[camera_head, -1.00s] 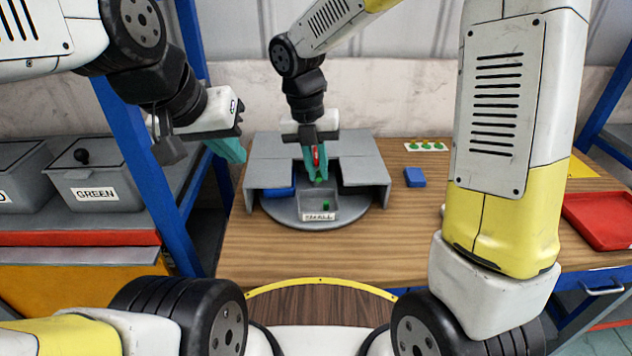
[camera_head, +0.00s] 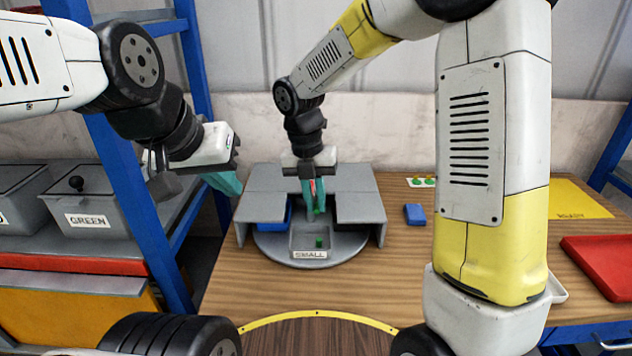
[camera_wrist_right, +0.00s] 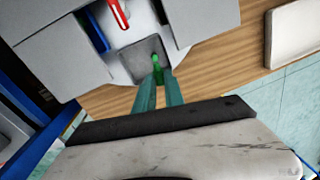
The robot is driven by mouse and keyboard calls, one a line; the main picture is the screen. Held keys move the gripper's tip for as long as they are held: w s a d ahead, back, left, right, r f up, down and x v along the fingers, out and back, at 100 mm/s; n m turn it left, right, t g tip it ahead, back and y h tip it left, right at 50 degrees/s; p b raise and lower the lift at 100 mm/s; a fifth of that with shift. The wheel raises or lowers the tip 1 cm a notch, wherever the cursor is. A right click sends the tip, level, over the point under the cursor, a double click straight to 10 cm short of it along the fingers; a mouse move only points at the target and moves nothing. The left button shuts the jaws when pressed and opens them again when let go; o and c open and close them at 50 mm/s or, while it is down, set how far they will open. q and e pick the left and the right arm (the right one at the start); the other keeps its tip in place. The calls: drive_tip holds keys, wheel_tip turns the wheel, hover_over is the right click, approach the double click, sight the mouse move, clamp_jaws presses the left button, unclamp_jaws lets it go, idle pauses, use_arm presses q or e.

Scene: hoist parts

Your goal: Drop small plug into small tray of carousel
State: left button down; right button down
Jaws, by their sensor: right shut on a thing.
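The grey carousel (camera_head: 262,247) stands on the wooden table, with its small tray (camera_head: 298,240) at the front above a SMALL label. My right gripper (camera_head: 316,208) is over the carousel, pointing down and shut on a small green plug (camera_head: 316,211). Another green piece (camera_head: 319,243) shows in the small tray. In the right wrist view, green (camera_wrist_right: 156,60) shows at the fingertips (camera_wrist_right: 158,78), against the small tray (camera_wrist_right: 138,53). My left gripper (camera_head: 226,184) is off to the left of the carousel; its finger gap is not clear.
A blue tray (camera_head: 288,216) is partly under the carousel's cover, and a red piece (camera_wrist_right: 118,14) lies behind the small tray. A blue block (camera_head: 414,214) and a red tray (camera_head: 598,262) are on the right. GREEN bin (camera_head: 90,212) is left. The table front is clear.

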drive_tip(key=shift+f, duration=0.25)
drive_tip(key=c, duration=1.3)
unclamp_jaws()
drive_tip(key=shift+c, duration=0.2)
wheel_tip(320, 180, up, 8)
drive_tip(key=a, duration=0.1)
